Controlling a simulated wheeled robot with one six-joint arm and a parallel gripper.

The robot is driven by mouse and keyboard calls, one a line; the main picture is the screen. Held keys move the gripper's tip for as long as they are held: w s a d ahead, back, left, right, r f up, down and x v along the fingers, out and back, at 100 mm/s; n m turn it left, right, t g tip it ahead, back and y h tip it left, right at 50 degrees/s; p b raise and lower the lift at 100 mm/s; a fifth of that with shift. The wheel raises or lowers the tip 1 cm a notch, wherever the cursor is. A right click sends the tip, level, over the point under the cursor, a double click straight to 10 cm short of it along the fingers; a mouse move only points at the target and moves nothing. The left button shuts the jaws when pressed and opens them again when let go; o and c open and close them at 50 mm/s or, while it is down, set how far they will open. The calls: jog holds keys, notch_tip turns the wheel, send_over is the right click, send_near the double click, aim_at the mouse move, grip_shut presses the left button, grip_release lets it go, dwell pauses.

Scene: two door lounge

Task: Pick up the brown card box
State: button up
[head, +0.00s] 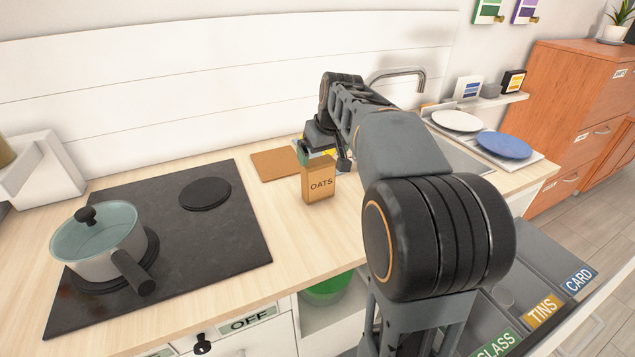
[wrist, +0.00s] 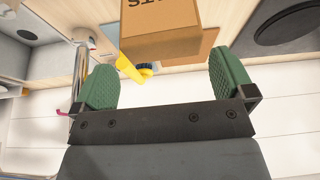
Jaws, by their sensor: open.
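The brown card box (head: 319,184), marked OATS, stands upright on the wooden counter right of the hob. My gripper (head: 318,152) is just behind and above it in the head view, partly hidden by my arm and the box. In the wrist view the two green fingers of my gripper (wrist: 160,58) are spread wide and empty. The box (wrist: 160,30) shows just past the fingertips, roughly midway between them, with its lettering upside down. I see clear gaps to both fingers in that view.
A yellow item with a dark cap (wrist: 136,73) is close behind the box. A brown board (head: 274,164) lies behind left. The hob (head: 200,240) bears a pot (head: 100,243). An open drawer (head: 535,262) has bins labelled GLASS, TINS and CARD. Plates (head: 504,145) stand by the sink.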

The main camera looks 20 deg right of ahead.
aim_at(319, 162)
jog(key=shift+x, duration=3.35)
jog(key=shift+a, duration=0.15)
jog(key=shift+c, duration=0.3)
jog(key=c, duration=0.6)
jog(key=shift+o, duration=0.2)
